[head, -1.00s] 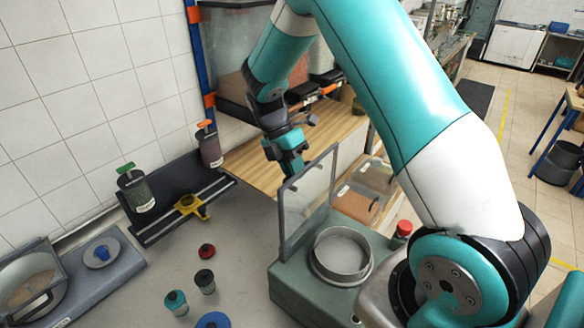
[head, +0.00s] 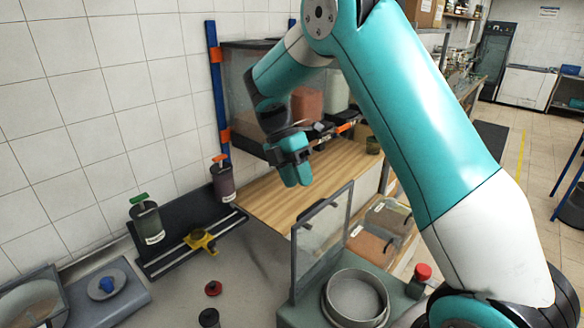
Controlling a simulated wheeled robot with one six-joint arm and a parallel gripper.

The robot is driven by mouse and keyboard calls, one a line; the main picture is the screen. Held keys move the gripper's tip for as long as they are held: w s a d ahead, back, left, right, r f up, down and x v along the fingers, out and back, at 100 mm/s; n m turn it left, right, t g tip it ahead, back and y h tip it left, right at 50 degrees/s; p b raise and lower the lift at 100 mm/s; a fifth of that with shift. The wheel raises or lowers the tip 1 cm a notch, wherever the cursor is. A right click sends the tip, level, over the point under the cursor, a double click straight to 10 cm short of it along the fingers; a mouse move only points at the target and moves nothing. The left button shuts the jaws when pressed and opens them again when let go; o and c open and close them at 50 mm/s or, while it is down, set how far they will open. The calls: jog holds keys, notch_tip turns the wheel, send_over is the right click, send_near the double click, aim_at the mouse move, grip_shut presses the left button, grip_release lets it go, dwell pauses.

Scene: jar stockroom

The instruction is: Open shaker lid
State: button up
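A grey-green machine (head: 413,290) stands at the lower right with a round metal sieve pan (head: 357,296) on top. A clear framed panel (head: 322,238) stands upright at its left side; it may be the shaker lid, but I cannot be sure. At the lower left, a grey device (head: 34,300) has a round part under a tilted clear cover, cut by the picture edge. My gripper (head: 297,182) hangs over the wooden board, up and left of the upright panel and apart from it. Its fingers point down and look empty; their gap is unclear.
A red knob (head: 213,288) lies on the counter.

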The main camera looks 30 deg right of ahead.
jog(key=p+v, duration=0.1)
jog(key=v, duration=0.3)
jog(key=shift+r, duration=0.15)
dwell(0.4)
jog(key=s+a+f+m+t+y, duration=0.15)
jog(key=s+m+t, duration=0.25)
jog(key=s+m, duration=0.55)
jog(key=s+a+m+t, duration=0.2)
jog(key=s+m+t, duration=0.2)
jog(key=s+m, duration=0.55)
jog(key=s+a+f+n+g+y+b, duration=0.1)
jog(key=s+a+f+n+y+b, duration=0.1)
jog(key=s+a+f+b, duration=0.2)
jog(key=s+a+f+n+g+y+b, duration=0.1)
jog(key=s+a+f+n+y+b, duration=0.1)
jog(key=a+f+b, duration=0.5)
jog(key=s+a+n+b, duration=0.1)
jog(key=s+a+b, duration=0.1)
jog(key=b, duration=0.5)
jog(key=shift+a+g+b, duration=0.3)
jog(key=shift+a+b, duration=0.05)
jog(key=shift+a, duration=0.5)
